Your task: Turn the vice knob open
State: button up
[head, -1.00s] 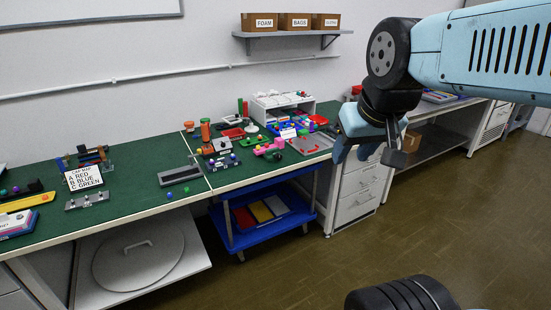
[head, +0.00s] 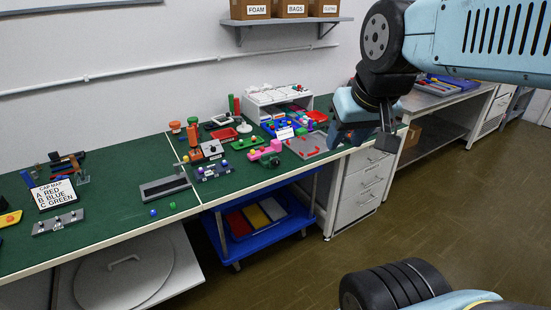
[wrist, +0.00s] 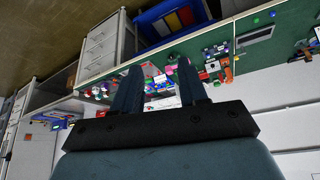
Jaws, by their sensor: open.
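No vice is clear enough to name with certainty. In the wrist view my gripper (wrist: 158,70) shows two spread fingers, with small bench items beyond.
The green bench (head: 120,229) carries a white rack (head: 262,97), a grey tray (head: 165,187), a red-marked plate (head: 312,147) and a cap map card (head: 54,195). A blue cart (head: 238,252) stands underneath, beside white drawers (head: 360,190). Open floor (head: 440,200) lies to the right.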

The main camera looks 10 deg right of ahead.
aim_at(277, 163)
jog(key=shift+a, duration=0.2)
jog(key=shift+o, duration=1.2)
jog(key=shift+w, duration=0.25)
jog(key=shift+o, duration=0.4)
jog(key=w+d+f+t, duration=0.1)
jog(key=w+f, duration=0.1)
jog(key=w, duration=0.7)
jog(key=w+d+f+n+t, duration=0.1)
jog(key=w+d+f+t, duration=0.1)
jog(key=w, duration=0.8)
jog(key=shift+w+f+h, duration=0.3)
jog(key=shift+f+h, duration=0.1)
jog(key=w+d+f+n+t+y, duration=0.1)
jog(key=w+f+n+t+y, duration=0.4)
jog(key=w+f, duration=1.55)
jog(key=s+f+m+t+y, duration=0.1)
jog(key=s+f+t+y, duration=0.3)
jog(key=f, duration=1)
jog(key=w+a, duration=0.1)
jog(key=w, duration=0.2)
jog(key=w+a+h, duration=0.1)
jog(key=w+a, duration=0.1)
jog(key=w, duration=0.2)
jog(key=w+a+h, duration=0.1)
jog(key=w, duration=0.3)
jog(key=shift+w+a+r+g, duration=0.25)
jog(key=shift+a+r+g, duration=0.05)
jog(key=shift+a, duration=0.1)
jog(key=c, duration=1)
